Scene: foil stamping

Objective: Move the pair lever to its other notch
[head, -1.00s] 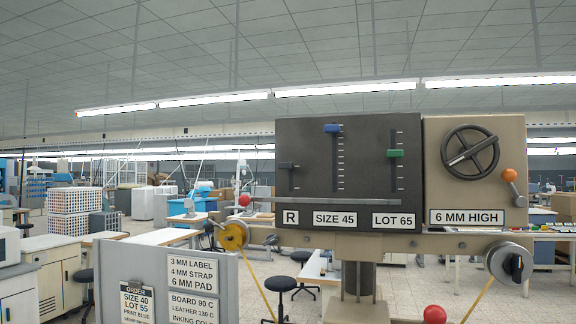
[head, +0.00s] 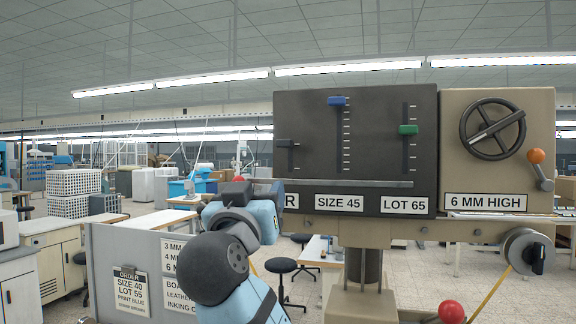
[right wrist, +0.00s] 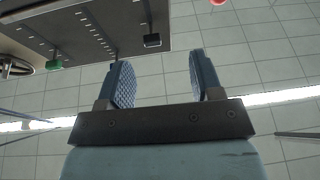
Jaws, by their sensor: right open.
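The pair lever (head: 287,143) is a small dark knob on a short slot at the left of the dark panel, above the partly covered R label (head: 292,201). In the right wrist view, where the panel looks upside down, a dark knob (right wrist: 152,41) shows beyond my fingers and looks like this lever. My left gripper is not in view.
The blue slider (head: 337,101) and green slider (head: 408,129) stand to the right on the same panel. Beyond are a handwheel (head: 492,129) and an orange-knobbed crank (head: 536,156). A ledge bar (head: 350,184) runs below the slots. A grey sign board (head: 105,250) stands lower left.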

